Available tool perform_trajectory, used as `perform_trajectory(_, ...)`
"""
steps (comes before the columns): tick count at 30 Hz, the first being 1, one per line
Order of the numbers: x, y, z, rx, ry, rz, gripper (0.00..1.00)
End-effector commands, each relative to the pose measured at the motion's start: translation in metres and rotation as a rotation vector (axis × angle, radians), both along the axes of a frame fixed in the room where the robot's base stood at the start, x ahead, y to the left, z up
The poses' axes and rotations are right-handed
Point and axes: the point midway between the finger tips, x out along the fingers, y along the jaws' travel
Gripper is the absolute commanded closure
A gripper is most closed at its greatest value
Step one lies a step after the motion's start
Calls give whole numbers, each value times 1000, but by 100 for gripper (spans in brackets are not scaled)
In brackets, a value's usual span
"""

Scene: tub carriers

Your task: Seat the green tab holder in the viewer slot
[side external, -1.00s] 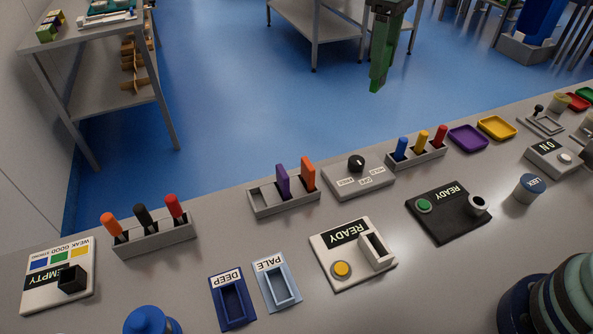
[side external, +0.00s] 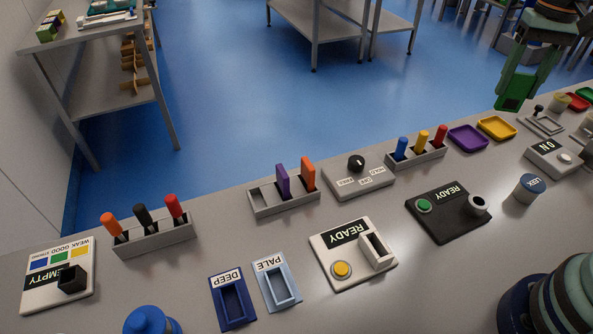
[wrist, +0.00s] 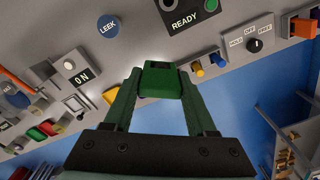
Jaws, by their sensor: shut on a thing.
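My gripper (side external: 515,88) is shut on the green tab holder (side external: 510,104) and holds it in the air beyond the far edge of the counter, at upper right. In the wrist view the green tab holder (wrist: 161,84) sits between both fingertips. The pale READY panel (side external: 350,258) carries a yellow button and an upright white block with an open rectangular slot (side external: 376,248); this looks like the viewer slot and appears empty. My gripper is far to the upper right of it. The pale panel is not clearly visible in the wrist view.
A grey rack (side external: 285,204) holds a purple and an orange tab, with its left slot empty. A black READY panel (side external: 447,212), a knob panel (side external: 358,180), a rack of coloured pegs (side external: 416,156) and purple (side external: 467,138) and yellow (side external: 497,127) trays stand between.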

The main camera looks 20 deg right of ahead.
Motion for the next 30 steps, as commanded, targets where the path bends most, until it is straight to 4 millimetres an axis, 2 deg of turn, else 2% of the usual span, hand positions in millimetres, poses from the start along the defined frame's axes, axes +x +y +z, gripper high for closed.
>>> perform_trajectory(1,-13,-19,1,0,-1,-101,98)
perform_trajectory(6,-58,-69,2,0,-1,-427,98)
perform_trajectory(12,-111,-107,3,-1,-2,-765,98)
perform_trajectory(18,-144,-123,2,0,-1,-963,98)
perform_trajectory(22,-152,-126,-2,1,2,-1010,98)
perform_trajectory(26,-153,-125,-24,3,6,-1016,98)
perform_trajectory(30,-153,-124,-59,4,8,-1014,98)
